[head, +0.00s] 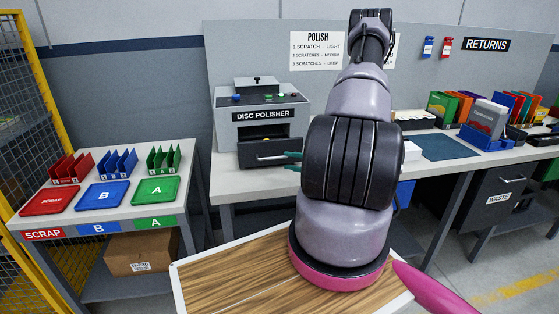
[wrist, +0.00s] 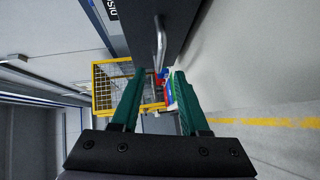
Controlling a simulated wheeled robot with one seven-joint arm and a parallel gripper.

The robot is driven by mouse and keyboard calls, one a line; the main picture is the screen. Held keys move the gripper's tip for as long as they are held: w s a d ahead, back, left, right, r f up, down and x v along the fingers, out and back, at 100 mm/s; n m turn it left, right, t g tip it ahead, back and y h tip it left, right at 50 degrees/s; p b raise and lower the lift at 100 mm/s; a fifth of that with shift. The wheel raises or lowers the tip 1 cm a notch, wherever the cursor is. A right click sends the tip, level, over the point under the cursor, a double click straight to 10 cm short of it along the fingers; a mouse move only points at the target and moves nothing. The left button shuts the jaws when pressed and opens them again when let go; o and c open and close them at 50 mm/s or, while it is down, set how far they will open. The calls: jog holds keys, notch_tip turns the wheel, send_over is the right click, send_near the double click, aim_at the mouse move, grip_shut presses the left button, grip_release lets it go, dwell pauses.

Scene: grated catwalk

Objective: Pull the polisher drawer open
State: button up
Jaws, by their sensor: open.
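The grey disc polisher (head: 262,115) stands on the bench left of my arm. Its dark drawer front (head: 259,150) is low on the machine, below a dark slot; I cannot tell whether it is slightly out. A thin bar handle (head: 270,157) crosses the drawer front; in the wrist view the handle (wrist: 160,42) lies beyond the fingertips, in line with the gap between them. My gripper (wrist: 157,73) is open with green fingers and nothing between them. In the head view the green fingertips (head: 293,161) show just right of the handle; my arm hides the rest.
A side table (head: 192,205) at left holds red, blue and green trays and racks. A wood-topped surface (head: 228,270) is in front. A yellow mesh fence (head: 35,70) stands far left.

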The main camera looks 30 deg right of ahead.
jog(key=shift+v, duration=1.4)
jog(key=s+a+r+n+g+y, duration=0.2)
jog(key=a+r+n+g+y, duration=0.2)
jog(key=a+r+n+g, duration=1.1)
jog(key=s+a+r+n+t+h, duration=0.2)
jog(key=s+r+n+t+h, duration=0.2)
jog(key=r+n, duration=0.7)
jog(key=s+a+r+n+t+h, duration=0.2)
jog(key=s+r+n, duration=0.6)
jog(key=n, duration=1.1)
jog(key=shift+a+r+n+t+h, duration=0.4)
jog(key=shift+r+t+h, duration=0.6)
jog(key=shift+r+h, duration=1.1)
